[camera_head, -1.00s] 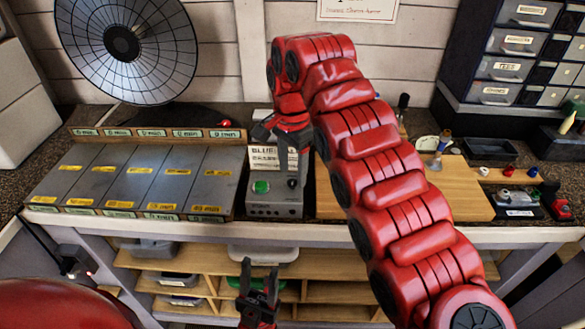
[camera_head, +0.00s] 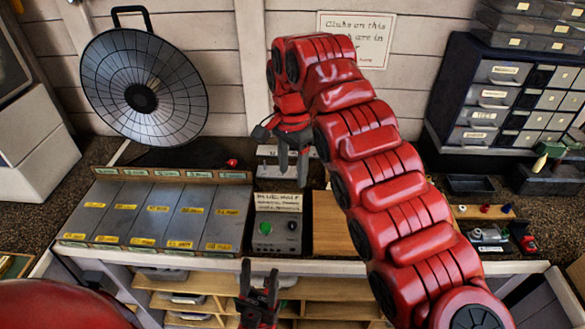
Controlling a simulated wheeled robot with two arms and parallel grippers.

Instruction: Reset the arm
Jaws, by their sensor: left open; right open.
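My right arm (camera_head: 400,190) is red and segmented, reaching up from the lower right and bending over at the top. My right gripper (camera_head: 292,172) hangs from its end with dark fingers pointing down. It is open and empty, above the back of the workbench, near a grey box with a green button (camera_head: 275,238). My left gripper (camera_head: 259,283) points up at the bottom centre, in front of the bench's front edge. Its fingers are apart with nothing between them. Part of the bench is hidden behind my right arm.
A wooden board (camera_head: 333,222) lies right of the button box. Drawer cabinets (camera_head: 510,100) stand at back right. Wooden shelves (camera_head: 190,300) are under the bench.

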